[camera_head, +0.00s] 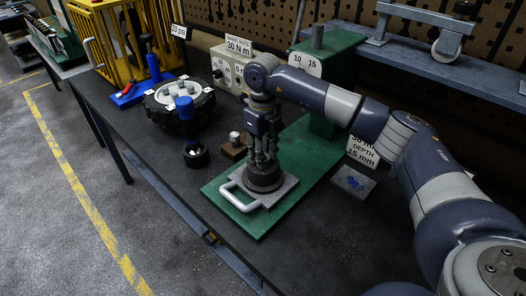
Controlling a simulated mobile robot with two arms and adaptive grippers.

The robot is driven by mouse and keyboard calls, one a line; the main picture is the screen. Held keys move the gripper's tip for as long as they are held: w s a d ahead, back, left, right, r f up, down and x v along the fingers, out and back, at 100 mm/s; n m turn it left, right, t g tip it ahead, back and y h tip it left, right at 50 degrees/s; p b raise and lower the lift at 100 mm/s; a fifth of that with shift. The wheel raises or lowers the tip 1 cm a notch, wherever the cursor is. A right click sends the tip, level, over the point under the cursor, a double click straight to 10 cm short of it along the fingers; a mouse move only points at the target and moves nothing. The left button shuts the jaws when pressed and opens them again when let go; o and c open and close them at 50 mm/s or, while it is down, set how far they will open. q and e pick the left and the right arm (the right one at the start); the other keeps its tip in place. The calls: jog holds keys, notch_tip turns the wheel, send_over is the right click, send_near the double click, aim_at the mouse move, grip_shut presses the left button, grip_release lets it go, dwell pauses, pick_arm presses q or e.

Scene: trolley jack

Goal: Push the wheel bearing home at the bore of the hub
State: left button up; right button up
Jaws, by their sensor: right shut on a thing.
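My right gripper (262,153) points straight down, its fingers closed just above the dark round hub (264,182). The hub stands on a grey plate with a pale handle (240,196), on the green base. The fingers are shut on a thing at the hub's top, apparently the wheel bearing. The fingers and the small scale hide the bearing's outline and the bore. I cannot tell how deep the bearing sits. My left gripper is out of view.
A green press-like stand (331,75) rises behind the hub. The bench's front left is clear.

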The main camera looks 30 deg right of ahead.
jog(key=shift+f, duration=0.45)
jog(key=o, duration=1.2)
notch_tip(320, 180, up, 12)
